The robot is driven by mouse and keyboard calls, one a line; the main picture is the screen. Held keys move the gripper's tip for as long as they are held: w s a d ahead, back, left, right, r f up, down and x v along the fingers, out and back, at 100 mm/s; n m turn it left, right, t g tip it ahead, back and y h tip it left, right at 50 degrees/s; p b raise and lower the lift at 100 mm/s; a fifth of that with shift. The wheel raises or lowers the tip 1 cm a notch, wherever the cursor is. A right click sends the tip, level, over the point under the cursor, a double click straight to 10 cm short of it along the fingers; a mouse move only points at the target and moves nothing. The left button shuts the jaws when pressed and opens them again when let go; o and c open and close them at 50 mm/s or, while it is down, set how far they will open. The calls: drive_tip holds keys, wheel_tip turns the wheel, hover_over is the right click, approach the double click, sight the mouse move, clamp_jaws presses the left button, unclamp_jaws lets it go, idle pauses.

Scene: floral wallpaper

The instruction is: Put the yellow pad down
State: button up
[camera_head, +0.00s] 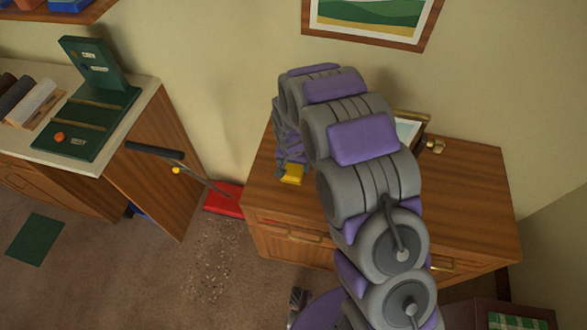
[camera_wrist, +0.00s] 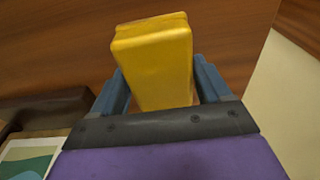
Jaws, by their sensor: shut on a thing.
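The yellow pad (camera_wrist: 152,68) is a thick yellow block with rounded edges, held between the blue fingers of my gripper (camera_wrist: 165,90) in the wrist view. In the head view the yellow pad (camera_head: 292,173) shows just below my gripper (camera_head: 290,165), over the left part of the wooden cabinet top (camera_head: 460,190). My gripper is shut on the pad. I cannot tell whether the pad touches the wood. My arm hides much of the cabinet top.
A picture frame (camera_head: 408,130) and a small brass object (camera_head: 434,146) stand at the back of the cabinet. The right part of the top is clear. A red dustpan (camera_head: 223,199) lies on the floor to the left, near scattered crumbs (camera_head: 215,262). A counter (camera_head: 140,88) holds a green stand (camera_head: 92,110).

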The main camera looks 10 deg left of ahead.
sight(295, 170)
drive_tip(key=f, duration=0.3)
drive_tip(key=shift+w+d, duration=0.1)
drive_tip(key=shift+d, duration=0.2)
drive_tip(key=o, duration=0.9)
drive_tip(key=shift+a, duration=0.2)
drive_tip(key=shift+f+b, duration=0.15)
drive_tip(key=shift+b, duration=0.25)
wheel_tip(295, 170, up, 17)
drive_tip(key=s+p, duration=0.1)
drive_tip(key=p, duration=0.2)
drive_tip(key=shift+s+a+r+p, duration=0.2)
drive_tip(key=shift+a+p, duration=0.05)
drive_tip(key=shift+p, duration=0.05)
drive_tip(key=shift+d, duration=0.1)
